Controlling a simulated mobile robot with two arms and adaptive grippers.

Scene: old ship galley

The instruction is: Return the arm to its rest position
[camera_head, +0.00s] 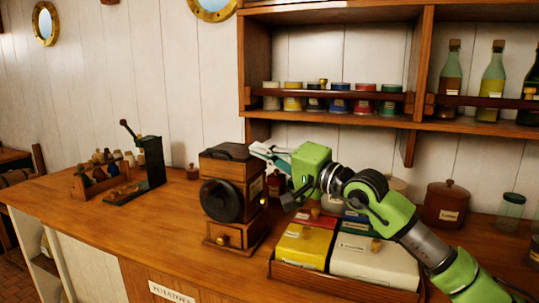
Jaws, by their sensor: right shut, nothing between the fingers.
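My right arm, green and dark grey, reaches in from the lower right over the counter. Its gripper (262,150) is shut and empty, with pale fingers pointing left beside the top of the wooden coffee grinder (235,175). I cannot tell whether the fingers touch the grinder. The arm passes above a wooden tray (340,287) of colored boxes and partly hides it. My left gripper is not in view.
A wooden counter (150,215) runs across the view. A rack of small bottles (97,185) and a black lever device (150,160) stand left. A brown lidded pot (447,203) and glass jar (511,210) stand right. A shelf (335,117) with jars and bottles hangs above.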

